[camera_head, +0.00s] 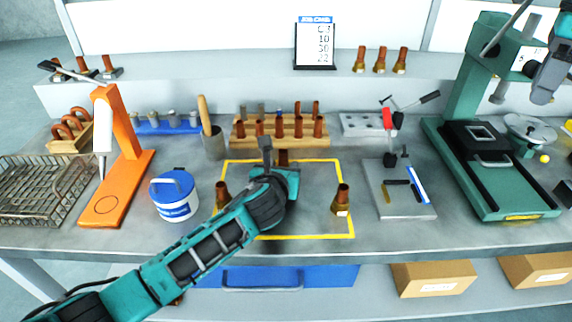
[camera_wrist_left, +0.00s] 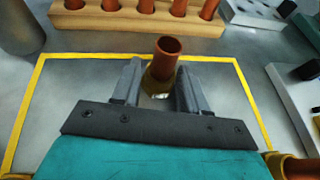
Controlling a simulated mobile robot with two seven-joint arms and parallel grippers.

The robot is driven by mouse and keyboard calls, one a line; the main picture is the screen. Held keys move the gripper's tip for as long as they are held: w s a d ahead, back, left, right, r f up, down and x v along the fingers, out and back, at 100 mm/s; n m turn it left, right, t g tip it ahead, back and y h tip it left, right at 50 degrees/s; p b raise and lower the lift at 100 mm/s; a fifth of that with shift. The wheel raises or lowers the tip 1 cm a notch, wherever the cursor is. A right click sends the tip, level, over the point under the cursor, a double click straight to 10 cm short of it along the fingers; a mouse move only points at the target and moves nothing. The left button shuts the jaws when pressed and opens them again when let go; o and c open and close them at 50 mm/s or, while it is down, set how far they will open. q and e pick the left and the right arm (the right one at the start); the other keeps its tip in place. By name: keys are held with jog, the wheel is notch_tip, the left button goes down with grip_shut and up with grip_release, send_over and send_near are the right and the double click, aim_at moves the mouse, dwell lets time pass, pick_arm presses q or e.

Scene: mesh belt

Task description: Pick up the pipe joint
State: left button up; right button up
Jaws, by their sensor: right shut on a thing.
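A pipe joint, a copper tube in a brass fitting, stands upright at the far side of the yellow-outlined square. In the left wrist view the pipe joint (camera_wrist_left: 166,52) is between the fingers of my left gripper (camera_wrist_left: 158,78), with gaps on both sides. The left gripper is open. Two more pipe joints stand in the square, one at left (camera_head: 222,192) and one at right (camera_head: 342,200).
A wooden rack (camera_head: 281,140) of copper pieces stands behind the square. A white-and-blue tub (camera_head: 175,203) and an orange press (camera_head: 121,180) are at left. A grey fixture plate (camera_head: 402,208) and a green press (camera_head: 475,170) are at right. The square's front half is partly clear.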

pick_arm(q)
jog(key=c, duration=0.7)
jog(key=shift+o, duration=0.2)
jog(key=shift+r, duration=0.15)
notch_tip(320, 180, up, 20)
jog(key=shift+f, duration=0.2)
jog(key=shift+f+b, duration=1.45)
jog(key=shift+f, duration=3.8)
jog(key=shift+f+b, duration=1.4)
jog(key=shift+f, duration=2.65)
jog(key=shift+f, duration=0.6)
